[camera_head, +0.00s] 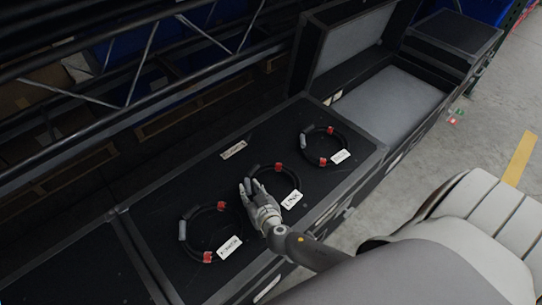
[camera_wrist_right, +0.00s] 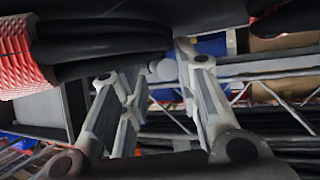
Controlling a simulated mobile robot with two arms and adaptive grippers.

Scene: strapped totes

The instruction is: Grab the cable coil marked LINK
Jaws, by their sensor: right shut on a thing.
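The cable coil marked LINK (camera_head: 279,167) is a black ring with red ties and a white tag (camera_head: 291,199). It lies in the middle of three coils on a black case lid in the head view. My right gripper (camera_head: 248,188) is at the left side of this coil and shut on it. In the right wrist view, my right gripper's fingers (camera_wrist_right: 148,72) reach up to thick black cable (camera_wrist_right: 100,48), with a red ridged wrap (camera_wrist_right: 14,55) at the left. The exact contact is partly hidden. My left gripper is not in view.
Another tagged coil (camera_head: 208,257) lies to the lower left and a third (camera_head: 322,130) to the upper right, both close by. The lid (camera_head: 175,185) is otherwise mostly clear. An open, grey-lined case (camera_head: 395,100) stands beyond. Metal racking (camera_head: 130,90) runs behind.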

